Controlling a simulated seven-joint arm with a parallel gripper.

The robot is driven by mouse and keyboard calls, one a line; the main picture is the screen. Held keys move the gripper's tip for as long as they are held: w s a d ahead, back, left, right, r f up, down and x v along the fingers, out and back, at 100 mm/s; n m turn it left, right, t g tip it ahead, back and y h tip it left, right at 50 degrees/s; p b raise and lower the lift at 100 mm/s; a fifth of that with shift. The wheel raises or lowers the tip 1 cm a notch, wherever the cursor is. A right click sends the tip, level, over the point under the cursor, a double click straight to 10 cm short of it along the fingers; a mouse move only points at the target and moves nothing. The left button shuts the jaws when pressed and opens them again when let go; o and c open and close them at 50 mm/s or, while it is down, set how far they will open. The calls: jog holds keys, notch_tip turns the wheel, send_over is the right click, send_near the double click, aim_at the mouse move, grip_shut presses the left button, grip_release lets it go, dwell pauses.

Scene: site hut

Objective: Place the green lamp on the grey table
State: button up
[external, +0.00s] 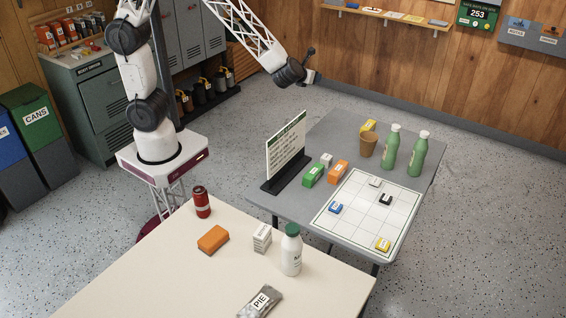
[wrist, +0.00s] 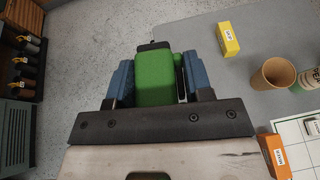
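My gripper (wrist: 158,82) shows its two blue fingers closed on a green thing with a dark tip, which I take to be the green lamp (wrist: 153,72). In the external view my gripper (external: 314,78) is high up, past the upper left of the grey table (external: 328,132). The lamp cannot be made out there. The grey table also shows in the wrist view (wrist: 200,72), to the right of and below the fingers. The lamp is in the air, apart from the table.
On the grey table stand a sign (external: 286,146), green box (external: 312,175), orange box (external: 337,172), yellow box (external: 369,125), cup (external: 367,147), two green bottles (external: 390,150) and a grid mat (external: 350,222) with small blocks. A cream table (external: 170,260) is in front. The grey table's far left is bare.

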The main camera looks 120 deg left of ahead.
jog(key=s+a+n+g, duration=0.1)
jog(key=s+a, duration=0.4)
notch_tip(320, 180, down, 23)
jog(key=shift+d, duration=0.3)
jog(key=shift+r, duration=0.1)
send_over(337, 128)
jog(key=shift+a+f, duration=0.1)
jog(key=shift+f, duration=0.65)
dwell(0.4)
jog(key=shift+f, duration=1.75)
jog(key=shift+f, duration=0.15)
